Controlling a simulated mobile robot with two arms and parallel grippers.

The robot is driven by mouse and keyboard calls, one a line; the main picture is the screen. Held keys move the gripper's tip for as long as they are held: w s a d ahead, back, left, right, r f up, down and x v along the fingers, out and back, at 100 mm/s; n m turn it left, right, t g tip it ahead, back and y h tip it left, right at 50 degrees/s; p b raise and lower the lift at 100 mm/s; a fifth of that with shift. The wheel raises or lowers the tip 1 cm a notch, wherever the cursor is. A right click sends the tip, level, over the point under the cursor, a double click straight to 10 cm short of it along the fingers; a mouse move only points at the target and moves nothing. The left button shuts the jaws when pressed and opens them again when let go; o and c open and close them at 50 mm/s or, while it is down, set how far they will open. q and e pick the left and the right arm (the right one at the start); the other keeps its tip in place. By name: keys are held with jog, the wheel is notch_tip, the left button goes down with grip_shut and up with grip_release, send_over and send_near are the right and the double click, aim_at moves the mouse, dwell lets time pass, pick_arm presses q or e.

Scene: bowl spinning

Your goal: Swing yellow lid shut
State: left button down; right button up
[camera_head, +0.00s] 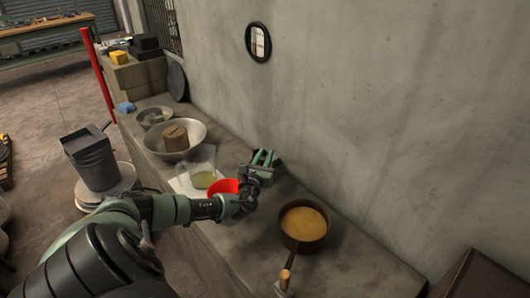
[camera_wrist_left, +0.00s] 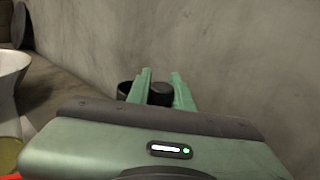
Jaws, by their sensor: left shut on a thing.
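No clear yellow lid shows. A brown pan with a yellow-orange round top (camera_head: 303,222) stands on the counter to the right of the gripper, apart from it. I cannot tell whether that top is a lid or contents. My right gripper is not in view.
A large metal bowl (camera_head: 197,149) holds a brown block (camera_head: 175,138). A clear container with yellowish liquid (camera_head: 203,178) stands in front of it. The counter (camera_head: 355,268) is clear right of the pan.

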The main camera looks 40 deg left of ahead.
aim_at(261, 163)
pick_arm(q)
jog(key=c, duration=1.3)
grip_release()
jog(key=shift+r, duration=0.1)
jog(key=shift+o, duration=0.2)
jog(key=shift+s, duration=0.1)
jog(key=shift+b+v, duration=0.45)
jog(key=shift+v, duration=3.35)
